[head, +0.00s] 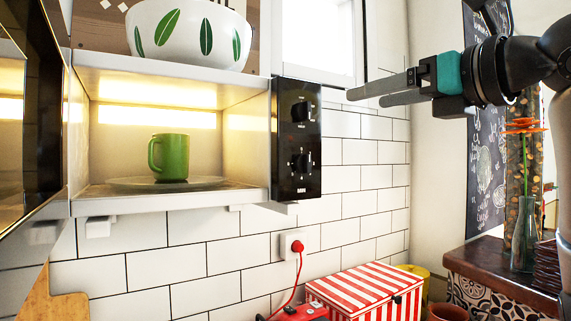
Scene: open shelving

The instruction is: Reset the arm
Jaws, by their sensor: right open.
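My right gripper (366,95) comes in from the upper right and points left. Its two fingers are apart and nothing is between them. It hangs in the air to the right of the microwave's black control panel (297,139), apart from it. The microwave (172,199) stands with its door (38,130) swung open at the left. A green mug (169,158) stands upright on the glass turntable plate (128,184) inside the lit microwave. My left gripper is not in view.
A white bowl with green leaves (188,35) sits above the microwave. Below right are a red-and-white striped box (365,293), a red plug (298,247) in a wall socket and its cord. A glass vase (523,234) with an orange flower stands on the counter (500,265) at right.

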